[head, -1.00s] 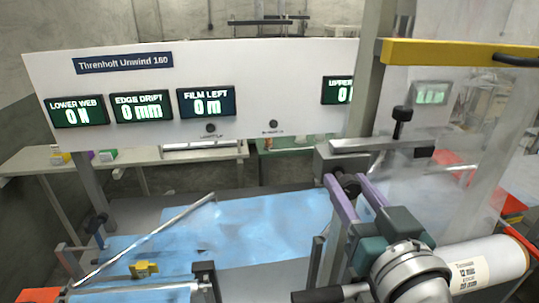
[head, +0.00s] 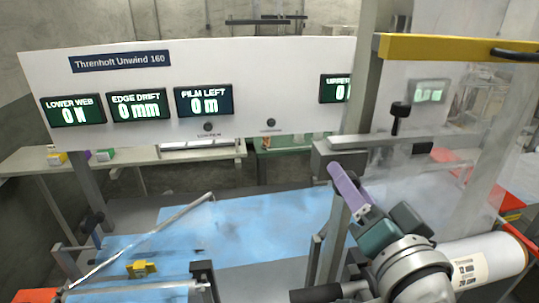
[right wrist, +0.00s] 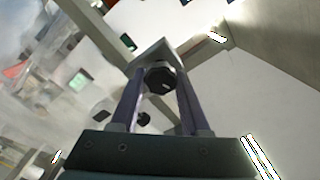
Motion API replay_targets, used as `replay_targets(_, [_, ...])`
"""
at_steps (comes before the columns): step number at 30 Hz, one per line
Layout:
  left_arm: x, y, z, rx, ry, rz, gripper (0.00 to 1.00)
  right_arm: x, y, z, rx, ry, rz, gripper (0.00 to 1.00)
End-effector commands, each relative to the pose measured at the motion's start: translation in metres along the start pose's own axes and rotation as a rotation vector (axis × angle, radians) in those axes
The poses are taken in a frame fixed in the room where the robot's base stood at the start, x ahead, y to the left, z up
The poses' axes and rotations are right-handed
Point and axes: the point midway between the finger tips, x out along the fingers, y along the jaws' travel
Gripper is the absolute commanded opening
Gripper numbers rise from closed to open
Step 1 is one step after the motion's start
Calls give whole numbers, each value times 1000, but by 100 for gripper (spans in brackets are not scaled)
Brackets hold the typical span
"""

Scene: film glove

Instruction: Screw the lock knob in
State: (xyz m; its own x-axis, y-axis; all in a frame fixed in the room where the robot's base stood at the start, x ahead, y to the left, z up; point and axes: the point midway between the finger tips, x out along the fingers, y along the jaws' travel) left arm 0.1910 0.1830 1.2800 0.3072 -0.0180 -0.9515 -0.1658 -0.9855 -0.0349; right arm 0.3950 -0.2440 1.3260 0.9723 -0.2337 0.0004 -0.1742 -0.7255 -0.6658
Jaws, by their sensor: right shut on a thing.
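The lock knob (right wrist: 160,78) is dark and faceted, and shows between my two purple fingers in the right wrist view. It sits at the end of a grey metal block (right wrist: 160,52). My right gripper (head: 340,174) is shut on the knob, in front of the grey block (head: 325,160) in the head view. There one purple finger covers the other, and the knob is hidden. I cannot tell how deep its thread sits. My left gripper is not in view.
A post with a yellow bar (head: 455,48) stands above my right arm. A black upright knob (head: 400,112) stands behind the gripper. A white film roll (head: 485,265) lies at right. Blue film (head: 250,230) spreads over the middle. A display panel (head: 190,85) stands behind.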

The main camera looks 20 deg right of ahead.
Motion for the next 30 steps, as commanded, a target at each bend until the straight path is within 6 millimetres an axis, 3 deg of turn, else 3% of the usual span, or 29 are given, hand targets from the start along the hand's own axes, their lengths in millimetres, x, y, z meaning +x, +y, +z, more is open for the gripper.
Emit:
replay_targets(15, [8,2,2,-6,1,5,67,0,2,1,344,-2,1,0])
replay_targets(30, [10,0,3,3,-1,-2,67,0,1,1,412,-1,1,0])
